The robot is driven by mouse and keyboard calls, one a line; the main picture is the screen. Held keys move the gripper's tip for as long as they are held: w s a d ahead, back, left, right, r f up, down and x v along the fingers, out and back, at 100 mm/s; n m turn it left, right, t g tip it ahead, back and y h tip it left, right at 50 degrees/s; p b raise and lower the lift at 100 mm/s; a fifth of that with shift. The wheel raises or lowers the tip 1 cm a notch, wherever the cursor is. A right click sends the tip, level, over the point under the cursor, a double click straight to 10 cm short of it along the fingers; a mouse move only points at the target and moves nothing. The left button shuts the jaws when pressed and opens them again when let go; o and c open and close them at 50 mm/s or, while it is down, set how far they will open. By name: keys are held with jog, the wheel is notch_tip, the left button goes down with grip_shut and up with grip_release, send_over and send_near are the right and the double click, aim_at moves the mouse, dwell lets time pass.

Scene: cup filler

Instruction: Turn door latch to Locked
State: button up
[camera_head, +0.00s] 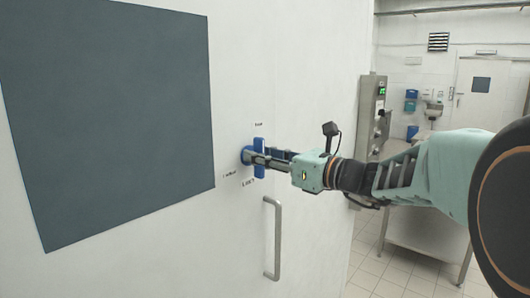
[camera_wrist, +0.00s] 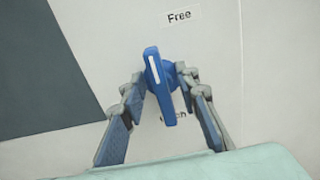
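The door latch (camera_head: 259,145) is a blue handle on a blue round base on the white door (camera_head: 312,60). In the wrist view the latch (camera_wrist: 155,72) stands nearly upright, with a white line on its upper part. The "Free" label (camera_wrist: 179,16) is above it and slightly right. In the head view, small labels sit above, lower left and below the latch. My gripper (camera_wrist: 161,78) is open, with one finger on each side of the latch handle. Whether a finger touches it I cannot tell. My gripper (camera_head: 263,158) reaches the latch from the right in the head view.
A fixed metal pull handle (camera_head: 277,238) is on the door below the latch and my gripper. A dark panel (camera_head: 110,110) covers the door's left part. A steel table (camera_head: 425,230) and a control cabinet (camera_head: 372,105) stand beyond the door's right edge.

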jog(key=shift+w+a, duration=0.1)
jog(key=shift+a, duration=0.05)
jog(key=shift+c, duration=0.3)
grip_shut()
